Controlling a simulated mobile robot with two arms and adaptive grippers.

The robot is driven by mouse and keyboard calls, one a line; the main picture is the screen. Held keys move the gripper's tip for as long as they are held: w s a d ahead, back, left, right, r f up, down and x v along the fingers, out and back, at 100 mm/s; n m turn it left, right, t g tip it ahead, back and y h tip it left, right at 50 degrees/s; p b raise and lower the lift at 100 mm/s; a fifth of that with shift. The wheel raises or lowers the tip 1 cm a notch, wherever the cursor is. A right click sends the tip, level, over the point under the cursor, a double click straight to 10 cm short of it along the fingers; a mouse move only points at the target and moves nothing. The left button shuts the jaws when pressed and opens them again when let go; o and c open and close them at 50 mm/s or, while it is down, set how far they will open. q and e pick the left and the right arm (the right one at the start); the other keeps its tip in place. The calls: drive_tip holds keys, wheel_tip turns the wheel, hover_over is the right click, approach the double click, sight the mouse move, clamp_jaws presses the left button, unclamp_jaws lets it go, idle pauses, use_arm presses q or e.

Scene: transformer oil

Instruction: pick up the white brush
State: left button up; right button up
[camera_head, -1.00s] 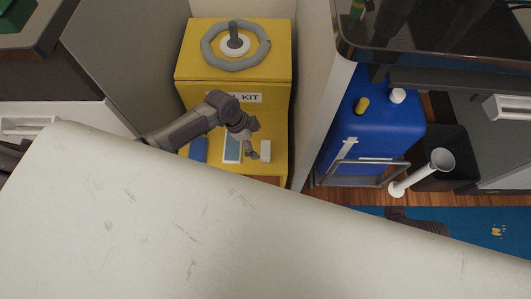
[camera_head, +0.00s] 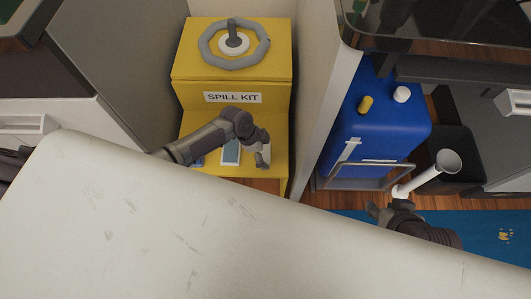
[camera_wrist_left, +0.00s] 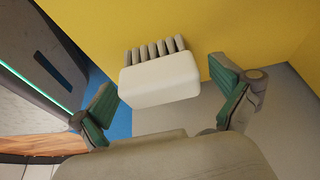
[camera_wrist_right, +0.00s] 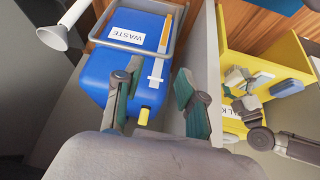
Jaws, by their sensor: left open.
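The white brush (camera_wrist_left: 160,80) is in the left wrist view, a pale block with a row of grey bristles on its far side. It lies ahead of and between the two fingers of my left gripper (camera_wrist_left: 165,110), which is open, with gaps on both sides. In the head view the left gripper (camera_head: 261,155) is over the yellow spill kit's lower shelf and mostly hides the brush (camera_head: 265,146). My right gripper (camera_wrist_right: 157,92) looks open and empty, above the blue waste bin. It shows in the head view (camera_head: 388,207) too.
The yellow spill kit (camera_head: 188,60) has a grey ring on top. A light blue-white item (camera_head: 231,152) lies on its shelf. The blue waste bin (camera_head: 375,120) stands to the right, with a white funnel (camera_head: 430,175) beside it. A pale surface (camera_head: 150,220) fills the foreground.

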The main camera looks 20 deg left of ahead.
sight(265, 150)
use_arm(q)
drive_tip(key=c, duration=1.2)
drive_tip(key=shift+r, duration=0.2)
wheel_tip(265, 150, up, 3)
drive_tip(key=shift+f+p, duration=0.2)
drive_tip(key=shift+p, duration=0.5)
wheel_tip(265, 150, up, 4)
drive_tip(key=shift+p, duration=0.85)
wheel_tip(265, 150, up, 3)
drive_tip(key=shift+f+p, duration=0.1)
drive_tip(key=shift+p, duration=0.3)
use_arm(e)
drive_tip(key=s+f+g, duration=0.1)
drive_tip(key=s+d+f+g, duration=0.1)
drive_tip(key=s, duration=0.1)
drive_tip(key=shift+s+f+g+h, duration=0.15)
drive_tip(key=shift+f+g+h, duration=0.15)
